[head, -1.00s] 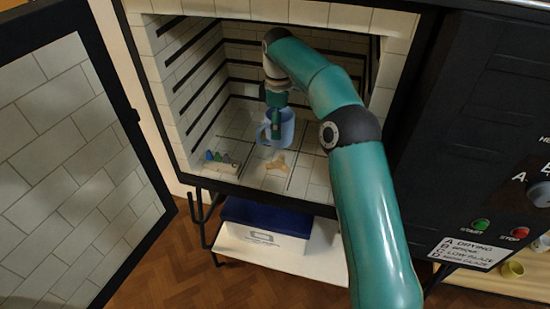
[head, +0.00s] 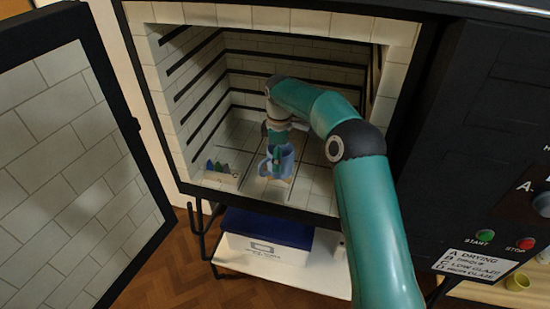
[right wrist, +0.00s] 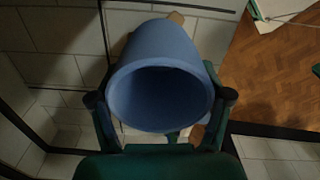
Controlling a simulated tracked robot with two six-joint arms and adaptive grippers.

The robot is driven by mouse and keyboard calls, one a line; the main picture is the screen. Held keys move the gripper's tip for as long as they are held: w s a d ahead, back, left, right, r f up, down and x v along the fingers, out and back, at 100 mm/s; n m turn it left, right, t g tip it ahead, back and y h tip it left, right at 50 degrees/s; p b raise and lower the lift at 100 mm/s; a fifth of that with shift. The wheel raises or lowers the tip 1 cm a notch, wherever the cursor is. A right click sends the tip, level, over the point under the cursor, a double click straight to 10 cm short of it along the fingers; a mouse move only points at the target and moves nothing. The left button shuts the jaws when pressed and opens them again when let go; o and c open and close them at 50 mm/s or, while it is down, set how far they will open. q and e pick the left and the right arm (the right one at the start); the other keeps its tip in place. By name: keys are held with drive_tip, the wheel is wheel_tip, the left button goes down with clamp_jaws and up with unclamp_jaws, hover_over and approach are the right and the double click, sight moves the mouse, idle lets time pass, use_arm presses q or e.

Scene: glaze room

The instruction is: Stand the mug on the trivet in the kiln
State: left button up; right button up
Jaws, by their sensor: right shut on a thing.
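The blue mug (head: 287,163) is inside the open kiln (head: 325,205), upright, low over the floor near the front. My right gripper (head: 276,155) is shut on it from above. In the right wrist view the mug (right wrist: 160,85) sits between the two fingers (right wrist: 160,112), its open mouth facing the camera. The tan trivet is almost wholly hidden under the mug; a tan bit of it (right wrist: 176,17) shows past the mug in the right wrist view. I cannot tell whether the mug touches it. My left gripper is not in view.
Small coloured cones on a pale strip (head: 221,176) stand left of the mug. The kiln door (head: 75,150) is swung open at the left. The kiln floor behind and right of the mug looks clear. A blue-lidded box (head: 265,240) is on the shelf below.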

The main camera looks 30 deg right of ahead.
drive_tip(key=o, duration=1.3)
wheel_tip(320, 180, up, 12)
drive_tip(key=shift+r+p, duration=0.1)
drive_tip(key=shift+p, duration=0.95)
